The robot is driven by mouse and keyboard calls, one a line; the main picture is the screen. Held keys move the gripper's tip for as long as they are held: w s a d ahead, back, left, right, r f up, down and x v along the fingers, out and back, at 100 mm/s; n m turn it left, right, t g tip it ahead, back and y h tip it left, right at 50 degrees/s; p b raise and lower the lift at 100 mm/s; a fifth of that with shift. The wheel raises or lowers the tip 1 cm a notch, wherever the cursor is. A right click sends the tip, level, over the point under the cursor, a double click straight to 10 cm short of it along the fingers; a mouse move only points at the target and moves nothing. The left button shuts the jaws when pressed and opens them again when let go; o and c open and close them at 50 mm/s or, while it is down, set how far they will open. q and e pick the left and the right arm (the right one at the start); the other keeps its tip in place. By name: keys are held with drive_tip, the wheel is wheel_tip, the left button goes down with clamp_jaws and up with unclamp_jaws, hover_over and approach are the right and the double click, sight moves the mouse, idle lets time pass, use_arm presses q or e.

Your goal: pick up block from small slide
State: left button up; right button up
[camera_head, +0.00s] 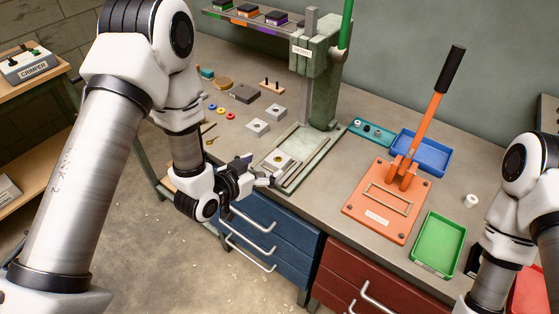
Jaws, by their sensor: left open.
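A small light-grey block (278,161) with a yellowish centre sits on the small slide (296,172) on the base of the green press (319,80). My left gripper (264,171) is open at the front edge of the press base, just left of and in front of the block. Its fingers point toward the block, and I see nothing between them. Whether a fingertip touches the block is too small to tell. My right arm enters at the lower right, but its gripper does not show.
Two similar grey blocks (258,128) lie on the bench behind the slide. An orange lever press (386,200), blue tray (421,152) and green tray (438,244) stand to the right. The press column rises behind the slide. Blue drawers with handles (250,240) are below my left gripper.

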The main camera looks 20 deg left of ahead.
sight(277, 160)
use_arm(q)
drive_tip(key=p+x, duration=0.2)
drive_tip(key=x, duration=0.4)
drive_tip(key=shift+p, duration=0.3)
drive_tip(key=shift+w+d+f, duration=0.15)
drive_tip(key=shift+w+f, duration=0.05)
drive_tip(key=shift+w, duration=0.05)
drive_tip(key=shift+f, duration=0.1)
drive_tip(key=shift+a, duration=0.25)
drive_tip(key=shift+c, duration=1.4)
drive_tip(key=shift+d, duration=0.1)
drive_tip(key=c, duration=1.1)
